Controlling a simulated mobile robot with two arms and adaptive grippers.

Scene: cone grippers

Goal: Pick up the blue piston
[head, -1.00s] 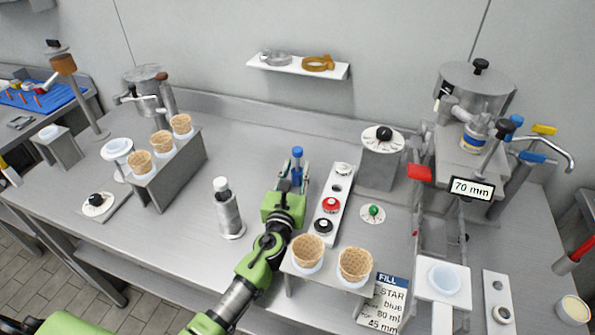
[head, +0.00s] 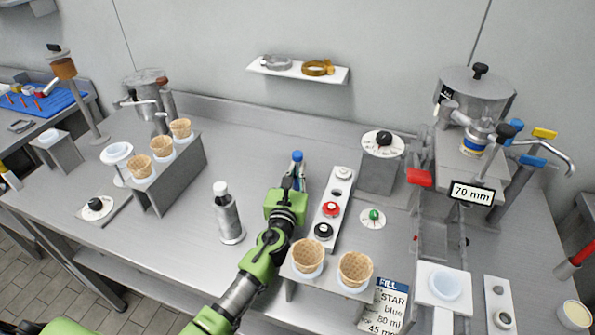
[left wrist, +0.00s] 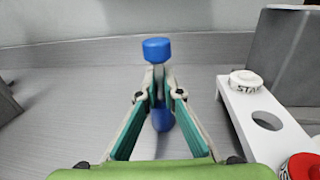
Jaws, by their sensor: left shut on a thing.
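The blue piston (head: 297,157) stands upright on the steel table in the head view, left of the white button strip. In the left wrist view its round blue cap (left wrist: 157,49) shows above the fingertips and its blue lower body (left wrist: 162,118) shows between the fingers. My left gripper (head: 295,178) is shut on the piston's narrow stem, and its fingertips (left wrist: 160,86) hide part of that stem. I cannot tell whether the piston touches the table. My right gripper is not in view.
A white strip with buttons (head: 317,218) stands close to the right of my gripper. A capped bottle (head: 228,215) stands to the left. A stand with two cones (head: 290,272) is in front. The table behind the piston (head: 270,128) is clear.

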